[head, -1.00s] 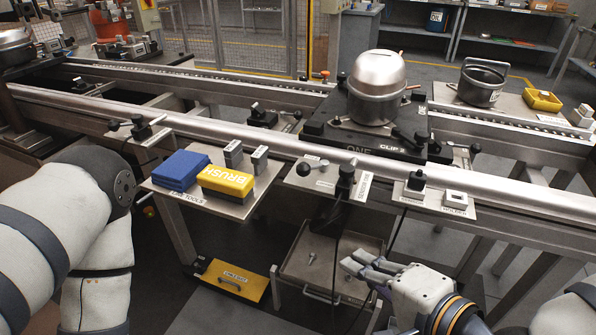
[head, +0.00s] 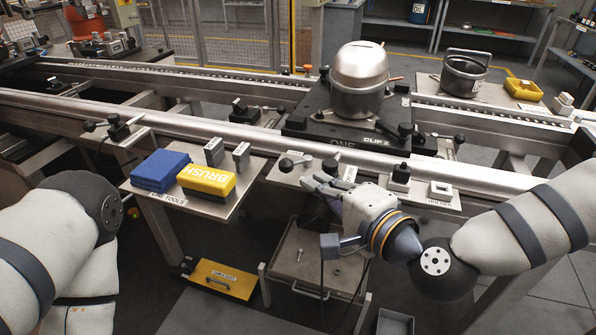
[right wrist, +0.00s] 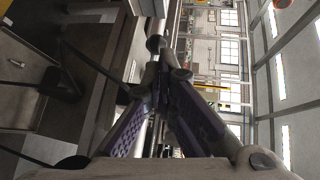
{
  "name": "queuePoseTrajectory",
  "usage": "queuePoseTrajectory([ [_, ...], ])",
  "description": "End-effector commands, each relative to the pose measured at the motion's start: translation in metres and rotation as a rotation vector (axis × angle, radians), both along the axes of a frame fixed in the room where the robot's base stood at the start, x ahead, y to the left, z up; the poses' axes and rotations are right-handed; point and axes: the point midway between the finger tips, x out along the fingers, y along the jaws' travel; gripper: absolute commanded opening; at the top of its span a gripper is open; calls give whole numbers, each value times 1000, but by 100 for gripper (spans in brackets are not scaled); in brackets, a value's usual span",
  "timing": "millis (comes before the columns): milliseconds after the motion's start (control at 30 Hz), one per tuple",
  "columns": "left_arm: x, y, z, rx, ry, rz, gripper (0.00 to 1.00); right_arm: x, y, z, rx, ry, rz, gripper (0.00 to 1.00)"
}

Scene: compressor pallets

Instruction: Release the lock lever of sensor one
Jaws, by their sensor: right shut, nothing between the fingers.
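The lock lever (head: 287,164), a dark arm with a round black knob at its left end, is on the small metal shelf in front of the rail, below the pallet marked ONE (head: 342,143). My right gripper (head: 308,183) is just in front of and below this lever, its fingers pointing left and away from me. It is shut and empty. It hides much of the shelf and most of the dark sensor post there. In the right wrist view the fingertips (right wrist: 160,68) meet close below a dark round part (right wrist: 155,43). Whether they touch it I cannot tell. My left gripper is out of view.
A shelf with a black clip and white holder (head: 440,188) is at right. A silver compressor (head: 359,80) stands on the pallet. A drawer tray (head: 300,275) lies below.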

Motion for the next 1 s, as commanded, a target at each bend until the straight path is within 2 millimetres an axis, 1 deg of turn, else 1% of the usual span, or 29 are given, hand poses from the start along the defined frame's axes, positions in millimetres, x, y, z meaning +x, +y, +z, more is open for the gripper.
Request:
queuePoseTrajectory([
  [33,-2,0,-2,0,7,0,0,8,7,-5,-1,2,2,0],
  [100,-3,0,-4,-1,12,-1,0,20,14,-7,-1,0,1,0],
  [200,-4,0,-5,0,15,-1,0,35,24,-10,0,1,1,0],
  [300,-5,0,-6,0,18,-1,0,46,30,-12,0,1,1,0],
  [500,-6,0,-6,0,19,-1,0,53,36,-13,0,1,1,0],
  [867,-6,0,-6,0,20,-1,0,55,37,-13,0,1,-3,0],
  [1000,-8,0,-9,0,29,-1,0,62,43,-14,0,1,-25,0],
])
